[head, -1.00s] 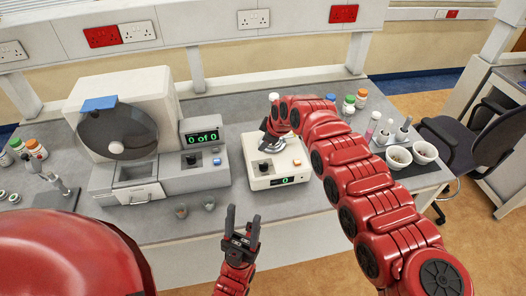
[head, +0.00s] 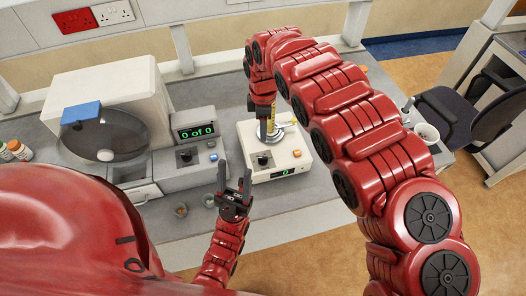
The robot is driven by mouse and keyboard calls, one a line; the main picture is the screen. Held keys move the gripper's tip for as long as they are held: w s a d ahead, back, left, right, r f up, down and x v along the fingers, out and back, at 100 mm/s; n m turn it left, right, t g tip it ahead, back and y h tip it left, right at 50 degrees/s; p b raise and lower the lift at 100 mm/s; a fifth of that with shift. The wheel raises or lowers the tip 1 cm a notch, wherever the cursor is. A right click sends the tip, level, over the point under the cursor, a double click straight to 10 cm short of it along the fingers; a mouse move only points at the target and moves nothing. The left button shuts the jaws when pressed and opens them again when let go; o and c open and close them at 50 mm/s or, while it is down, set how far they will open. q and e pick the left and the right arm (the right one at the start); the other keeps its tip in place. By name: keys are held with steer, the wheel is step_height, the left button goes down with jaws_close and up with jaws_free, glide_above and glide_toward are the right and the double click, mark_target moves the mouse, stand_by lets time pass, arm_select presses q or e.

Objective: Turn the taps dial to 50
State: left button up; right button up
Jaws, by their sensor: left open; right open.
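A cream box-shaped device (head: 243,137) stands on the bench in the middle, with a dark dial (head: 263,158) on its top front and a green display (head: 284,172) that appears to read 0. My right gripper (head: 262,141) points down from above, just behind and above the dial; its fingers are dark and small, and I cannot tell whether they touch it. It is open. Part of the device's top and a yellowish upright piece (head: 271,121) behind are partly hidden by my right arm. My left gripper (head: 235,184) is open and empty in front of the device.
A white bowl (head: 427,133) is at right, partly behind my arm.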

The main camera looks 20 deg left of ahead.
steer(key=b, duration=0.5)
glide_above(263, 159)
steer(key=f, duration=0.7)
steer(key=shift+w+a+f, duration=0.15)
steer(key=shift+w+f, duration=0.1)
steer(key=shift+f, duration=0.15)
step_height(263, 159, down, 6)
steer(key=shift+r+p, duration=0.25)
steer(key=shift+p, duration=1)
steer(key=shift+f, duration=0.7)
jaws_close()
